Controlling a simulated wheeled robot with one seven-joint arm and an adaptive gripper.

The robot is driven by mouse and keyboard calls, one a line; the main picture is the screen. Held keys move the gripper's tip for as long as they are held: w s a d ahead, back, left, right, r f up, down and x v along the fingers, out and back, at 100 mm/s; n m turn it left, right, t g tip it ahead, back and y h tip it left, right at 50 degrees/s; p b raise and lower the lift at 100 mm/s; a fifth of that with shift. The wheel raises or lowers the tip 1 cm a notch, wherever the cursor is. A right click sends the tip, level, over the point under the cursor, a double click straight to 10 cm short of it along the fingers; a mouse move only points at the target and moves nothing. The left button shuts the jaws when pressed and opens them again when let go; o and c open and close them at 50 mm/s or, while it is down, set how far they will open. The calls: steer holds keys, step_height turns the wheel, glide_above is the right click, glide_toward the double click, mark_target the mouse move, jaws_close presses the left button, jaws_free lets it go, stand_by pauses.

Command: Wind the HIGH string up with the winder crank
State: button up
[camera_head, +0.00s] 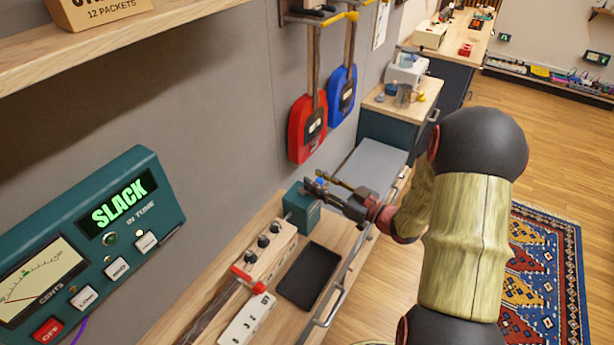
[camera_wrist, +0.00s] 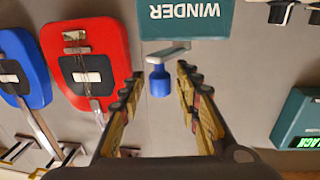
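The winder (camera_head: 301,207) is a teal box on the wooden bench, and it also shows upside down in the wrist view (camera_wrist: 185,18). Its crank (camera_wrist: 168,53) is a pale arm ending in a blue knob (camera_wrist: 160,82). My gripper (camera_wrist: 158,82) is open, with one finger on each side of the blue knob and visible gaps to both. In the head view my gripper (camera_head: 322,186) is at the winder's top edge. The tuner (camera_head: 150,195) at left is teal and its lit display reads SLACK. I cannot make out the HIGH string.
A black tray (camera_head: 293,292) sits on the bench. Red (camera_head: 297,130) and blue (camera_head: 338,100) instruments hang on the wall behind. A shelf (camera_head: 150,22) overhangs the upper left.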

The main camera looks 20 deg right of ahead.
steer(key=shift+b+x, duration=0.35)
steer(key=shift+x, duration=1.7)
steer(key=shift+c, duration=0.2)
steer(key=c, duration=0.8)
jaws_close()
